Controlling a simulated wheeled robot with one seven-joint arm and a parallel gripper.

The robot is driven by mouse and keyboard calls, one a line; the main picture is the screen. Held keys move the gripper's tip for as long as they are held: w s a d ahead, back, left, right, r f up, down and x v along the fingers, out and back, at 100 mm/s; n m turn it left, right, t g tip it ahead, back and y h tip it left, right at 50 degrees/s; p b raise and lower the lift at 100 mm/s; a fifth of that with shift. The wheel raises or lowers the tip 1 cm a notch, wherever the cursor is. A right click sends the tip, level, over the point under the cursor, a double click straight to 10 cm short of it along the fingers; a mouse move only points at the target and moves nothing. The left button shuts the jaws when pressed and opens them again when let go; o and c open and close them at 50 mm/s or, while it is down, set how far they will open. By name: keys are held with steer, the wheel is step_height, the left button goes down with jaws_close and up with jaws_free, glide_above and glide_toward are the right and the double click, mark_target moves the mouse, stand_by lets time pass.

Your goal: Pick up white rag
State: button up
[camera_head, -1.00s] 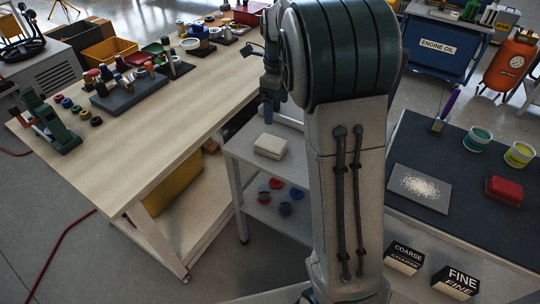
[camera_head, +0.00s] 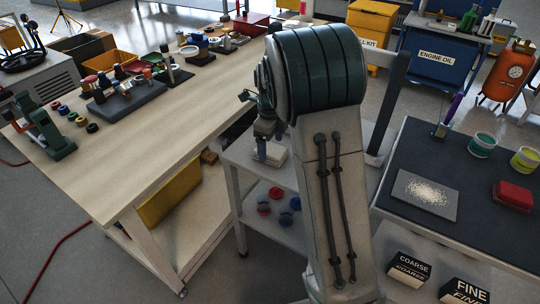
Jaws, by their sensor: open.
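The white rag (camera_head: 275,154) is a small, folded, pale block on the top shelf of the grey cart, between the wooden bench and the dark-topped table. My gripper (camera_head: 262,152) points down right at the rag and covers part of its left side. The fingertips are at the rag's height in the picture; whether they touch it is hard to tell. My gripper is open. My arm's large links stand in front of the cart's right part and hide it.
The cart's top shelf (camera_head: 238,153) is otherwise bare where visible; red and blue round items (camera_head: 277,193) sit on its lower shelf. The wooden bench (camera_head: 135,160) with tools is at left. The dark-topped table (camera_head: 390,205) with a tray of grains (camera_head: 410,203) is at right.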

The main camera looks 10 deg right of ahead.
step_height(320, 180, down, 3)
steer(key=shift+r, duration=0.15)
steer(key=shift+a, duration=0.1)
steer(key=c, duration=1)
steer(key=shift+r, duration=0.15)
steer(key=shift+c, duration=0.2)
steer(key=shift+r, duration=0.6)
step_height(320, 180, up, 3)
steer(key=shift+f+p, duration=0.1)
steer(key=shift+p, duration=0.45)
steer(key=s+d+r+p, duration=0.1)
steer(key=s+d+r, duration=0.3)
steer(key=s, duration=0.7)
step_height(320, 180, up, 3)
steer(key=shift+f+p, duration=0.1)
steer(key=shift+p, duration=0.25)
steer(key=shift+w+d, duration=0.1)
